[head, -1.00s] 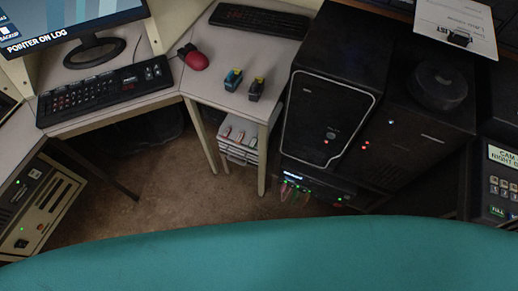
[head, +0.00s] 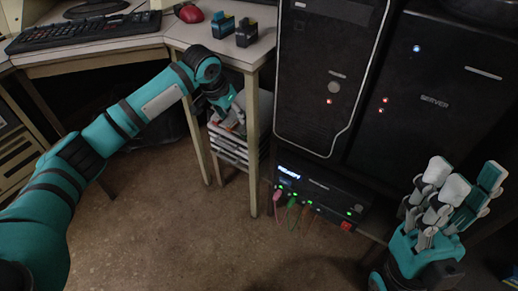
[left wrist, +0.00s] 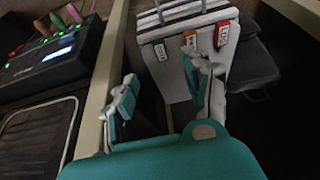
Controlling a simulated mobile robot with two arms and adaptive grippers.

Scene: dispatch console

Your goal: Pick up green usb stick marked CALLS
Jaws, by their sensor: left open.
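The label print is too small to read surely. No contact shows. My right gripper (head: 460,192) is open and empty at the right, fingers up.
The shelf stack (head: 228,152) stands beside a desk leg (head: 253,150). A black unit with a lit display (head: 310,187) and coloured plugs is right of it, below a black tower (head: 325,80). The desk top (head: 180,30) overhangs. The floor (head: 190,240) is clear.

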